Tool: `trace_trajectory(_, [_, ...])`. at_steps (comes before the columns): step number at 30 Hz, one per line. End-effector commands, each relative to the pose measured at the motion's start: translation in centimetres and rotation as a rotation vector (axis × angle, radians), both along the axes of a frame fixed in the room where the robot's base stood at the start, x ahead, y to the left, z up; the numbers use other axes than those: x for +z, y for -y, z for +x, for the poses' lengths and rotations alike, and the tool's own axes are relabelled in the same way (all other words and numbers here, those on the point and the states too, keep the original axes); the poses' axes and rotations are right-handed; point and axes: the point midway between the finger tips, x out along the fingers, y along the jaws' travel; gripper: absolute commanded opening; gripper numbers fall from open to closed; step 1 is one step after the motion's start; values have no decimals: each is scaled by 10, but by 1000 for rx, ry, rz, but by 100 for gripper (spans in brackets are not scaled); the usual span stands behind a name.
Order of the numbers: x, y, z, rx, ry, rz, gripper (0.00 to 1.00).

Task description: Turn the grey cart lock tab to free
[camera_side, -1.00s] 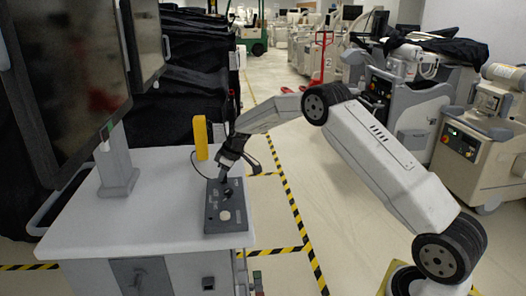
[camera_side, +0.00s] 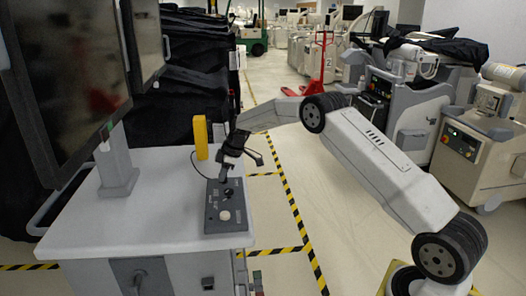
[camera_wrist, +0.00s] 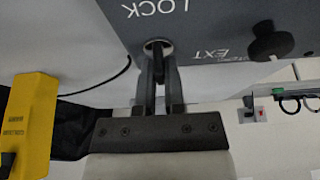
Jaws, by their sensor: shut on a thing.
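The grey control panel (camera_side: 212,217) lies on the cart's top near its right edge. In the wrist view the panel (camera_wrist: 215,40) appears upside down, with the word LOCK beside a round metal lock collar (camera_wrist: 150,44). My gripper (camera_wrist: 158,56) has both fingertips at this collar, shut on the lock tab. The tab is mostly hidden between the fingers, so its angle cannot be read. In the side view my gripper (camera_side: 224,178) reaches down to the far end of the panel.
A dark knob (camera_wrist: 270,42) marked EXT sits beside the lock. A yellow block (camera_side: 201,138) stands behind the panel, with a thin black cable nearby. A large monitor (camera_side: 68,80) rises at the left. Open floor lies right of the cart.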

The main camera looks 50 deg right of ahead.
Motion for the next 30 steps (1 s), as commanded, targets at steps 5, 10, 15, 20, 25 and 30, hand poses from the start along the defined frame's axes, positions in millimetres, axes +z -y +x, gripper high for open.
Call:
trace_trajectory(5, [1, 0, 0, 1, 1, -2, 24])
trace_trajectory(10, [0, 0, 0, 1, 1, -1, 47])
trace_trajectory(15, [0, 0, 0, 0, 1, -1, 47])
trace_trajectory(20, [3, 1, -1, -1, 0, 0, 47])
trace_trajectory(25, [14, 4, -4, -2, 1, -1, 47])
trace_trajectory(30, [33, 10, -9, -2, 2, -1, 47])
